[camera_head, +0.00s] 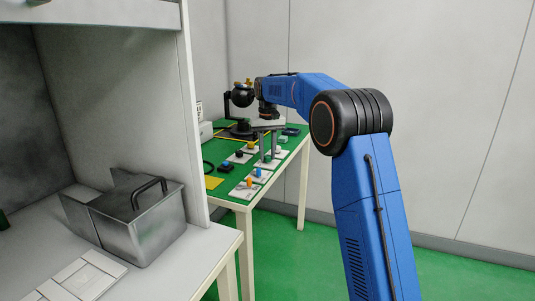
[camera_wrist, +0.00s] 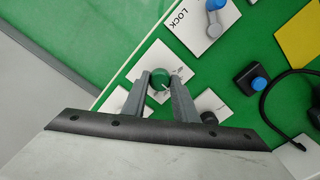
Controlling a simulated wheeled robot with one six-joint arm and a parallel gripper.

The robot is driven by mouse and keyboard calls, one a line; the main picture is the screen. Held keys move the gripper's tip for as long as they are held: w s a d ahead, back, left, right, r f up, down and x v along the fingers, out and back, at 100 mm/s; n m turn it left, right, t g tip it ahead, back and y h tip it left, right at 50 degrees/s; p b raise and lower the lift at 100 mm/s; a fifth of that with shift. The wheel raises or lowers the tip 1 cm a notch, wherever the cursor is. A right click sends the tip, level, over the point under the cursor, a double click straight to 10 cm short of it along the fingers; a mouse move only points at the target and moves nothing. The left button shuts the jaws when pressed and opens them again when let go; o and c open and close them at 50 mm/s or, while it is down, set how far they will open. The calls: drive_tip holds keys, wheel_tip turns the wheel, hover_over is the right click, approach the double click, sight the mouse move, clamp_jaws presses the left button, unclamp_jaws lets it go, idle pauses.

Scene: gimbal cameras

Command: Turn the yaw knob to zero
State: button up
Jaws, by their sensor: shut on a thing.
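A round green knob (camera_wrist: 159,77) with a pale mark on top stands on a white label card (camera_wrist: 178,62) in the wrist view. The card's small print is too small to read, so I cannot tell from it whether this is the yaw knob. My gripper (camera_wrist: 161,84) has its two grey fingers on either side of the knob and is shut on it. In the head view, my gripper (camera_head: 267,147) points down at the cards on the green table (camera_head: 232,202). The knob is small there and partly hidden by the fingers.
A blue lever (camera_wrist: 214,24) stands on a card marked LOCK. Nearby are a black box with a blue button (camera_wrist: 252,80), a black knob (camera_wrist: 209,118), a cable and a yellow square (camera_wrist: 299,35). A black gimbal camera (camera_head: 242,96) stands behind my gripper.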

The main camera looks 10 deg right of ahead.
sight(268, 156)
drive_tip(key=o, duration=1.1)
drive_tip(key=shift+c, duration=0.2)
wheel_tip(268, 156, up, 17)
drive_tip(key=shift+r, duration=0.2)
